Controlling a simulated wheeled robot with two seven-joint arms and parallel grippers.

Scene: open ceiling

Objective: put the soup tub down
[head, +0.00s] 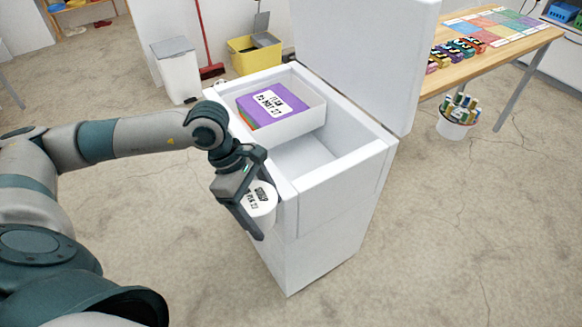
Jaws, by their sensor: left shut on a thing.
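The soup tub (261,204) is a white round tub with a printed black label on its lid. My left gripper (258,203) is shut on it, with a dark finger on either side. The tub is held at the near left side of a white chest freezer (343,185), beside its rim; I cannot tell whether they touch. The freezer's lid (365,60) stands open. My right gripper is not in view.
A white basket (312,122) in the freezer's far part holds a purple labelled box (270,103). The near compartment (303,157) looks empty. A wooden table (490,52) with small coloured items stands at right, and a bucket of bottles (455,126) is on the floor. A white bin (178,72) stands behind.

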